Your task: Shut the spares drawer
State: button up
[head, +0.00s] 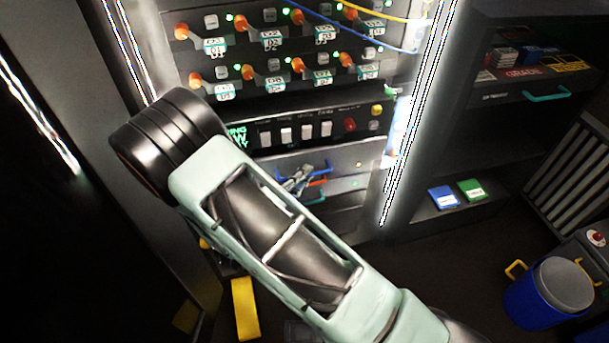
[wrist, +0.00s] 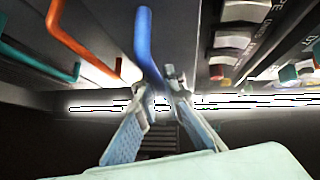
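My gripper (head: 303,178) is in front of the drawers low in the rack. The top drawer front (head: 345,157) has a blue handle (head: 324,168). In the wrist view my gripper's fingertips (wrist: 160,88) are close together, with the end of the blue handle (wrist: 146,42) between or just beyond them. I cannot tell whether they press on it. No readable label shows which drawer is the spares drawer, and my arm hides part of the fronts.
A panel of white switches (head: 306,131) lies just above the drawers, with orange knobs and cables higher up. At right, a tray with a teal handle (head: 547,97) holds small boxes. A blue bucket (head: 530,303) stands on the floor at lower right.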

aim_at(298, 165)
grip_shut()
jog(key=shift+w+a+r+p, duration=0.1)
jog(key=shift+w+a+p, duration=0.2)
jog(key=shift+w, duration=0.75)
jog(key=shift+w+a+p, duration=0.1)
jog(key=shift+w+a, duration=0.25)
jog(key=shift+w, duration=0.7)
jog(key=o, duration=0.5)
grip_release()
jog(key=shift+w, duration=0.1)
jog(key=shift+o, duration=0.3)
jog(key=v, duration=1.2)
